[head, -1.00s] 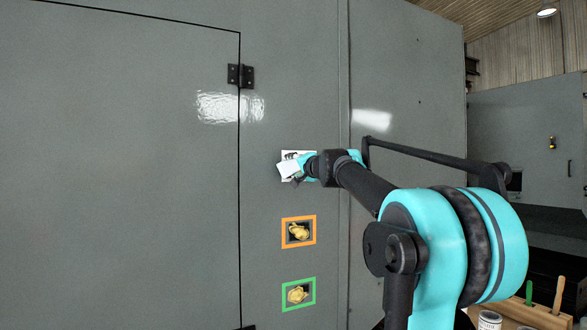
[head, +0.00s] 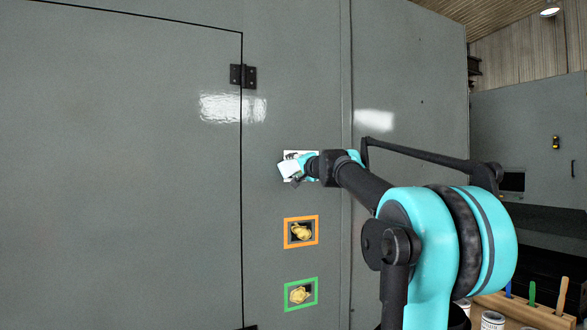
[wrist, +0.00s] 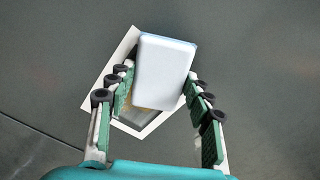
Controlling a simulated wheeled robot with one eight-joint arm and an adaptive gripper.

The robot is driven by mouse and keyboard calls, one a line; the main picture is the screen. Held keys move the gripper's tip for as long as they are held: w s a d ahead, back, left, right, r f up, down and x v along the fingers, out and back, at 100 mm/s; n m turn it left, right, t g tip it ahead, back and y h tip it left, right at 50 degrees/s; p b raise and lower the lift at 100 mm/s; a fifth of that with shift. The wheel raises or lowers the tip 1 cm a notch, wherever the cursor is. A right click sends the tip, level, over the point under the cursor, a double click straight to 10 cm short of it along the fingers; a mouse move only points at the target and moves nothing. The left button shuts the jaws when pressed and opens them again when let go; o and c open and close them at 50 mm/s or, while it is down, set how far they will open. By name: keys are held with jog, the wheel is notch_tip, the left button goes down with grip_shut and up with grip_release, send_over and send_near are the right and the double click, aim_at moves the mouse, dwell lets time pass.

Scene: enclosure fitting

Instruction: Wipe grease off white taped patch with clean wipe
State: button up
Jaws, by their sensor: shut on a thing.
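The white taped patch (head: 290,155) is a white-bordered square on the grey cabinet wall, above the orange and green patches. In the wrist view its white border (wrist: 98,88) shows behind the wipe, with a dark and brownish area inside its lower part. My gripper (wrist: 160,85) is shut on a white, pad-like wipe (wrist: 165,72), which covers much of the patch. The wipe also shows in the head view (head: 289,169), tilted, at the patch's lower left. I cannot tell whether the wipe touches the wall.
An orange-framed patch (head: 287,233) and a green-framed patch (head: 287,297), each with yellowish grease inside, are below on the wall. A black hinge (head: 243,76) is at upper left. A wooden rack (head: 525,308) with coloured handles and cans stands at lower right.

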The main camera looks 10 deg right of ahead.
jog(key=w+d, duration=0.3)
jog(key=d, duration=0.6)
jog(key=shift+d, duration=0.2)
dwell(0.7)
jog(key=shift+a, duration=0.1)
jog(key=shift+s+a, duration=0.5)
jog(key=shift+a, duration=1.05)
jog(key=shift+s+a, duration=0.45)
jog(key=shift+a, duration=1.15)
jog(key=shift+s+a, duration=0.5)
jog(key=shift+a, duration=1.05)
jog(key=shift+v, duration=2.95)
jog(key=shift+s+d, duration=0.1)
